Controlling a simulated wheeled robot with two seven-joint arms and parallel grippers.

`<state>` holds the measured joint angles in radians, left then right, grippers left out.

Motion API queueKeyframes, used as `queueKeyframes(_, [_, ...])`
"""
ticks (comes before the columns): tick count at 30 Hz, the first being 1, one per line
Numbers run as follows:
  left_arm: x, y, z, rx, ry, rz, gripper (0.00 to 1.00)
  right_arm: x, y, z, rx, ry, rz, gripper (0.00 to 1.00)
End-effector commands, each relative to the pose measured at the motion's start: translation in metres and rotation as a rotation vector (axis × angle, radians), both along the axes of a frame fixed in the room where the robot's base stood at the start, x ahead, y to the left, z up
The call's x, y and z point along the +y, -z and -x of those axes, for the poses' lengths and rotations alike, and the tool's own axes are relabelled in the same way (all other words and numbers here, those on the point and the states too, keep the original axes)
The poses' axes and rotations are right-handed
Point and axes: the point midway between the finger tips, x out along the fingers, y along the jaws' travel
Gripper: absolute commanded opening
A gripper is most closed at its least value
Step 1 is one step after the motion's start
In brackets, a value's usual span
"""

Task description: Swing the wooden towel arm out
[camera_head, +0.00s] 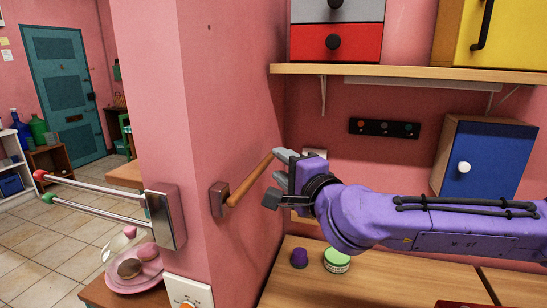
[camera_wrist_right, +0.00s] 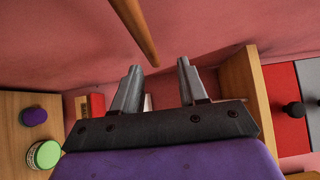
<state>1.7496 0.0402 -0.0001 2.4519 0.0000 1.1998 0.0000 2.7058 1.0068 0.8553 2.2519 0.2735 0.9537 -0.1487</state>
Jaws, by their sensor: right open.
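The wooden towel arm (camera_head: 249,181) is a brown rod on a dark bracket (camera_head: 219,199) on the pink wall. It slants from the bracket up and right to my right gripper (camera_head: 276,178). That gripper is open, its fingers around or beside the rod's free end; the head view does not settle which. In the right wrist view the rod (camera_wrist_right: 136,29) comes down from the top, its tip appearing between the two spread fingertips (camera_wrist_right: 158,66), nearer the left one. No grip on it shows. My left gripper is not in view.
Two chrome arms (camera_head: 105,193) with red and green ends stick out left from a metal bracket (camera_head: 166,219). A wooden shelf (camera_head: 400,70) is above my right arm. A counter (camera_head: 375,287) below holds a purple object (camera_head: 299,258) and a green-topped jar (camera_head: 337,260). A blue cabinet (camera_head: 492,160) is at right.

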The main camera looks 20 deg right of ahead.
Motion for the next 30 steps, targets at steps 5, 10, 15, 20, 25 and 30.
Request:
queueKeyframes(5, [0.0, -0.01, -0.001, -0.002, 0.0, 0.0, 1.0, 0.005, 0.002, -0.035, 0.01, 0.003, 0.001, 0.43])
queueKeyframes(10, [0.0, -0.011, -0.001, -0.002, 0.0, 0.0, 1.0, 0.006, 0.004, -0.045, 0.008, 0.005, 0.0, 0.43])
queueKeyframes(15, [0.0, -0.01, -0.001, -0.002, 0.001, 0.0, 1.0, 0.005, 0.004, -0.045, 0.007, 0.006, 0.0, 0.43])
queueKeyframes(20, [0.0, -0.01, -0.001, -0.002, 0.001, 0.0, 1.0, 0.005, 0.004, -0.044, 0.007, 0.006, 0.0, 0.0])
queueKeyframes(25, [0.0, -0.01, -0.001, -0.002, 0.001, 0.0, 1.0, 0.005, 0.003, -0.045, 0.007, 0.007, 0.0, 0.0])
queueKeyframes(30, [0.0, -0.01, -0.001, -0.002, 0.001, 0.0, 1.0, 0.007, 0.003, -0.049, 0.006, 0.016, 0.001, 0.0])
